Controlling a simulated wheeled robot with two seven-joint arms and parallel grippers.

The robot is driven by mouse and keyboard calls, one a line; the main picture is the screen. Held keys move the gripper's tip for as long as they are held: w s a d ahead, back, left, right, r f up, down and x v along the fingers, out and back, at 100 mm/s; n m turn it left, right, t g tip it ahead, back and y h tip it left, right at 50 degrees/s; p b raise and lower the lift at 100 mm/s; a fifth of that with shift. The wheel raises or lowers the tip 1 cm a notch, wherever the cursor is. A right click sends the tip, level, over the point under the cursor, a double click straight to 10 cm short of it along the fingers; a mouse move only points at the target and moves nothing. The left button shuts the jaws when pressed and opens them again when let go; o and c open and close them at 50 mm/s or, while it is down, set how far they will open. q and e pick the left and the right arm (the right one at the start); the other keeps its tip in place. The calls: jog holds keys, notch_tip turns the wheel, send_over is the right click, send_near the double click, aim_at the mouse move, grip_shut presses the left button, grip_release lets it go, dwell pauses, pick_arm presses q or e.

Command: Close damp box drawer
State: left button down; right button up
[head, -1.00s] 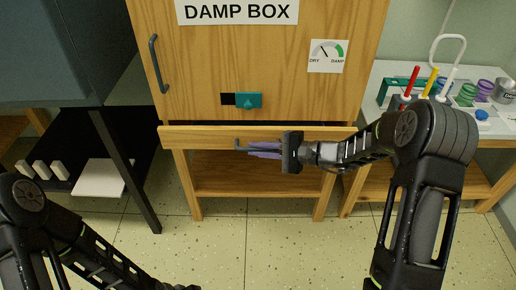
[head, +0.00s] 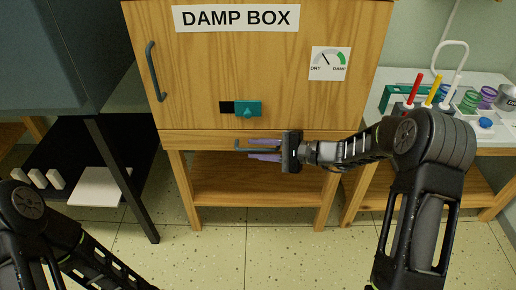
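The wooden damp box (head: 200,75) stands ahead with its door shut. Its drawer (head: 195,138) is under the door, and its front looks flush with the cabinet, with no gap that I can see. The drawer's dark grey handle (head: 243,149) is at the middle of its front. My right gripper (head: 264,149) reaches in from the right, with its purple fingers at the handle, one above and one below it. The fingers are spread apart; whether they touch the handle I cannot tell. My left arm is at the lower left, and its gripper is out of frame.
A teal latch (head: 248,108) and a grey door handle (head: 156,71) are on the door. A dark shelf with a white slab (head: 98,187) is at the left. The floor in front is clear.

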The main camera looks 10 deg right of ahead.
jog(key=shift+r, duration=0.2)
jog(key=p+v, duration=0.1)
jog(key=v, duration=0.6)
jog(key=shift+p, duration=0.3)
jog(key=shift+s+d, duration=0.25)
jog(key=shift+d, duration=0.1)
